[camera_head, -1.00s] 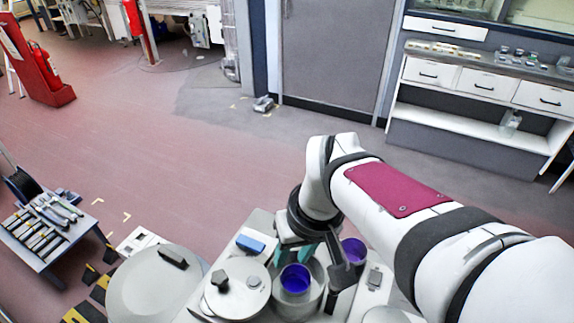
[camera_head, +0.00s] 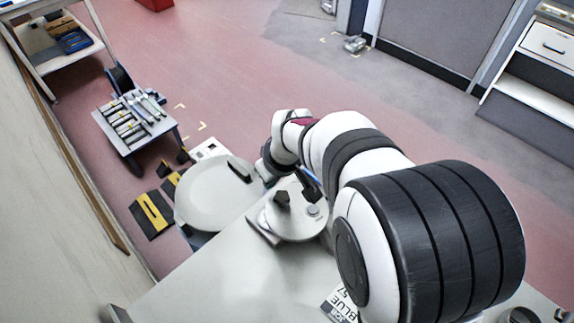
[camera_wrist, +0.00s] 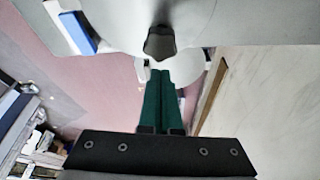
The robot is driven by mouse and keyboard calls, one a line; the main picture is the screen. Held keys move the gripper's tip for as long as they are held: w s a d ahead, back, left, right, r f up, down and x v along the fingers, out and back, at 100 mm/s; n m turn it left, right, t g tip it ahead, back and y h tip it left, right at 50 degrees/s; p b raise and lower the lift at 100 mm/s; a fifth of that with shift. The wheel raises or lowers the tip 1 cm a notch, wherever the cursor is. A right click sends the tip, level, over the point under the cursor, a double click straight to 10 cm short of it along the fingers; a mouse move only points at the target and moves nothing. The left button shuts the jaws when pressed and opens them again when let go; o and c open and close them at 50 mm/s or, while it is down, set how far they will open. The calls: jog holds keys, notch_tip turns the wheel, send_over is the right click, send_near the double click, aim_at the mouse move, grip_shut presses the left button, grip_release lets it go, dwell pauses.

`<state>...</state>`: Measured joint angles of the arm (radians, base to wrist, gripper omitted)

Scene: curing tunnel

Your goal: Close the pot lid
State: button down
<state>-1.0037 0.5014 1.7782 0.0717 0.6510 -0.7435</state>
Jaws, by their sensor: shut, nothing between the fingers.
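A pale round lid (camera_head: 290,222) with a black knob (camera_head: 282,199) and a small round grey fitting lies flat at the table's far edge. In the wrist view a pale disc with a black knob (camera_wrist: 160,43) fills the top edge. I cannot tell what is under the lid. My gripper (camera_wrist: 161,74) shows its green fingers together and empty, with their tips just below that knob in the picture; contact cannot be told. In the head view my wrist is beyond the lid, and the fingers are hidden. No open pot shows now.
A larger pale disc (camera_head: 211,197) with a dark handle stands left of the lid. A blue-and-white block (camera_wrist: 78,30) is at the upper left of the wrist view. A tool cart (camera_head: 135,120) stands farther left. The table's near left part (camera_head: 230,275) is clear.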

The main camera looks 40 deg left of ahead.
aim_at(276, 200)
jog(key=shift+d, duration=0.5)
jog(key=shift+s, duration=0.1)
jog(key=shift+s+d+n+g, duration=0.25)
jog(key=shift+s+d+n, duration=0.15)
jog(key=shift+d+n, duration=0.4)
jog(key=shift+s+d+n+g, duration=0.25)
jog(key=shift+s+d+n, duration=0.1)
jog(key=shift+d+n, duration=0.4)
jog(key=d+n+g, duration=0.1)
jog(key=d+n, duration=0.2)
jog(key=d+n+g+h, duration=0.1)
jog(key=d+n, duration=0.3)
jog(key=shift+s+n, duration=0.2)
jog(key=shift+n, duration=0.05)
jog(key=w+d, duration=0.6)
jog(key=d, duration=0.1)
jog(key=shift+d, duration=0.25)
jog(key=shift+w+d, duration=0.1)
jog(key=shift+w, duration=0.15)
